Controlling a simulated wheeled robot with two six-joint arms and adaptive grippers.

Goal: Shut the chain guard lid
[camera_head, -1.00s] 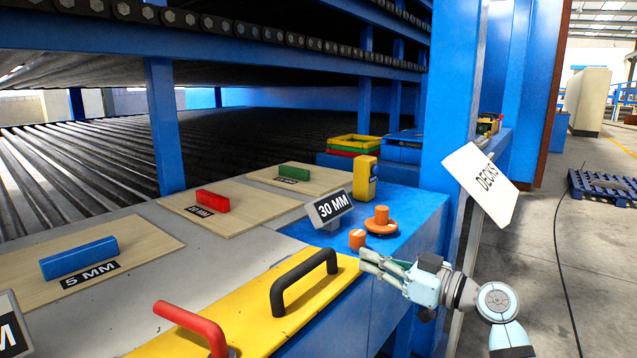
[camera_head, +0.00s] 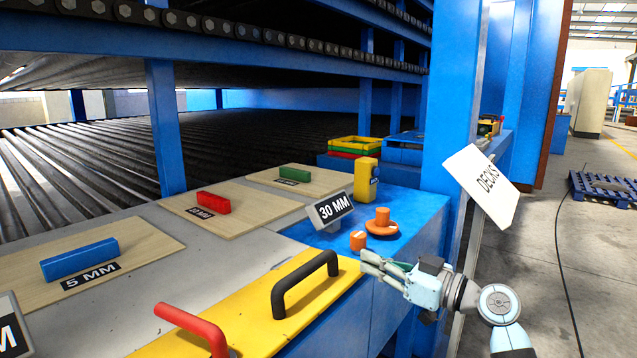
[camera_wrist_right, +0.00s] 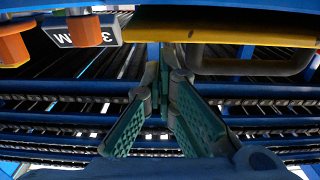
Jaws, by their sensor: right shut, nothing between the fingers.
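A yellow panel (camera_head: 245,305) with a black bar handle (camera_head: 305,283) lies along the front edge of the blue and grey bench; it looks like the chain guard lid. I cannot tell whether it is fully closed. My right gripper (camera_head: 366,262) is just right of the panel's far end, its fingers pointing left toward it. The fingers are shut and empty. In the right wrist view the fingertips (camera_wrist_right: 170,62) are below the panel's yellow edge (camera_wrist_right: 220,30), and the dark handle (camera_wrist_right: 250,65) shows to the right. My left gripper is out of view.
A red handle (camera_head: 190,325) stands near the panel's left end. An orange knob (camera_head: 381,222), a smaller orange piece (camera_head: 358,241) and a 30 MM sign (camera_head: 331,209) stand beyond the panel. A blue post (camera_head: 450,120) and tilted DECKS sign (camera_head: 484,185) rise behind my gripper.

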